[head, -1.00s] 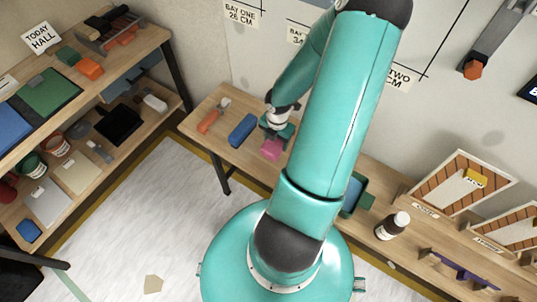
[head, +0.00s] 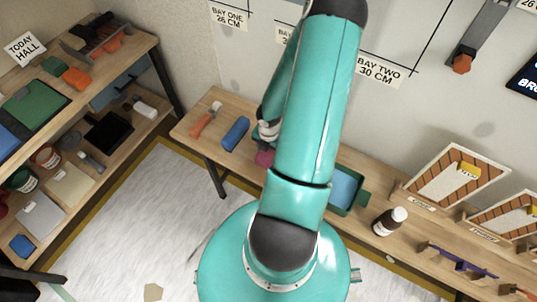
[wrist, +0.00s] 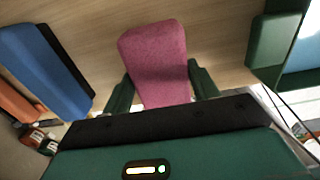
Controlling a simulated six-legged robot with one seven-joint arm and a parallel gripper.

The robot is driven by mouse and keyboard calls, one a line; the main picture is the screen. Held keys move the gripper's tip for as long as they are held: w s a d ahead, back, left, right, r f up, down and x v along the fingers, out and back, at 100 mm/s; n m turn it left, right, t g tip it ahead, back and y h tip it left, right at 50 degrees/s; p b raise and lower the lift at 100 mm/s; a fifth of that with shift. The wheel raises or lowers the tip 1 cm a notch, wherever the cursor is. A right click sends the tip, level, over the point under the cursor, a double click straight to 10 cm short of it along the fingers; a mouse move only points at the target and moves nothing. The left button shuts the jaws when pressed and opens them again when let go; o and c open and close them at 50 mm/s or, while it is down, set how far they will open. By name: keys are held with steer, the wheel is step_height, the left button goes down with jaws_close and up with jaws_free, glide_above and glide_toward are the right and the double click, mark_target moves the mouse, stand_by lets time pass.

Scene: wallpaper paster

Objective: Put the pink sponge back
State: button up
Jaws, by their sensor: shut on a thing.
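The pink sponge (wrist: 155,55) is between the two dark green fingers of my gripper (wrist: 162,88) in the wrist view. My gripper is shut on it, and its far part sticks out beyond the fingertips. In the head view only a small part of the sponge (head: 264,158) shows beside my arm, which hides most of my gripper. The sponge is over the wooden bench (head: 205,150), to the right of a blue block (head: 236,134). I cannot tell whether it touches the bench top.
The blue block also shows at the left of the wrist view (wrist: 48,65). A green tray with a blue inside (head: 345,188) stands right of my arm. A brown bottle (head: 390,221) is farther right. An orange-handled tool (head: 206,120) lies at the bench's left end.

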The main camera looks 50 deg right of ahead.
mark_target(269, 155)
step_height(269, 155, down, 3)
steer(key=shift+r, duration=0.15)
steer(key=shift+f, duration=0.4)
steer(key=shift+c, duration=0.9)
steer(key=o, duration=1.2)
steer(key=shift+c, duration=0.2)
